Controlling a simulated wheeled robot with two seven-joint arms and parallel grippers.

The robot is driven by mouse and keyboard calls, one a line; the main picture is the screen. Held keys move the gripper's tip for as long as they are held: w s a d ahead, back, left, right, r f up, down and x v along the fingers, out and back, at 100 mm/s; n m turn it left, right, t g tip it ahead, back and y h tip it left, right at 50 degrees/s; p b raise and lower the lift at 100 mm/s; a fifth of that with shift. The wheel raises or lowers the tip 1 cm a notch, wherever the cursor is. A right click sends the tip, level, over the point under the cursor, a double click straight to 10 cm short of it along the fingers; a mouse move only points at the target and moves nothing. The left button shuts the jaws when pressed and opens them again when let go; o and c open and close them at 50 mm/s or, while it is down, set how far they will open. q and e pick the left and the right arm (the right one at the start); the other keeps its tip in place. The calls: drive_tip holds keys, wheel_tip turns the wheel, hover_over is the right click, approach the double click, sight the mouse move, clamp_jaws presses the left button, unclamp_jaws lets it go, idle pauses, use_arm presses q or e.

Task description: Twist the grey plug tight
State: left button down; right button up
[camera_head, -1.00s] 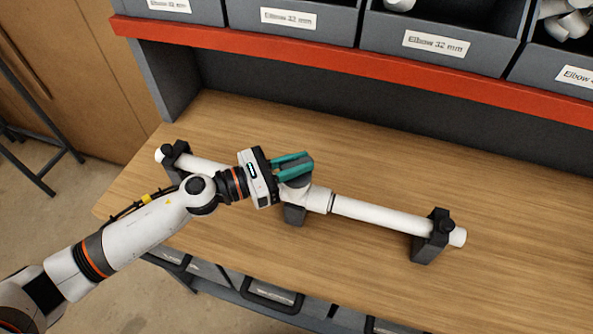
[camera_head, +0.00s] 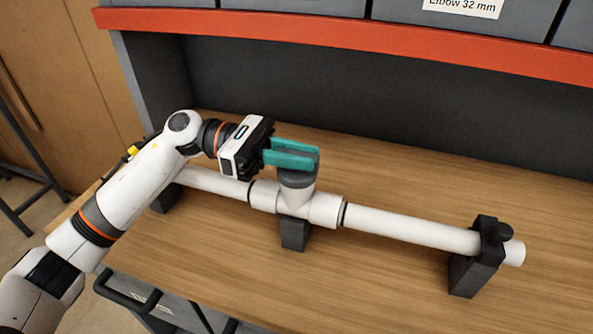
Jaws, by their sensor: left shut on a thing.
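The grey plug (camera_head: 297,179) sits on the upright branch of a white tee fitting (camera_head: 295,200) in the middle of the pipe run. My left gripper (camera_head: 294,155) reaches in from the left, its teal fingers shut on the plug's top and partly hiding it. A white pipe (camera_head: 410,230) runs from the tee to the right, and another pipe (camera_head: 215,182) runs to the left, partly behind my arm. I cannot see whether the plug is fully seated. My right gripper is not in view.
Black supports hold the pipe at the right (camera_head: 475,265), under the tee (camera_head: 294,235) and at the left (camera_head: 166,198). A red shelf edge (camera_head: 350,38) with grey bins crosses the back. The wooden bench (camera_head: 370,285) is clear in front of the pipe.

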sight(297, 153)
use_arm(q)
drive_tip(key=shift+g, duration=0.3)
drive_tip(key=c, duration=1.3)
unclamp_jaws()
drive_tip(key=shift+r, duration=0.15)
wheel_tip(297, 153, up, 10)
drive_tip(key=shift+f+b, duration=0.1)
drive_tip(key=shift+b, duration=0.65)
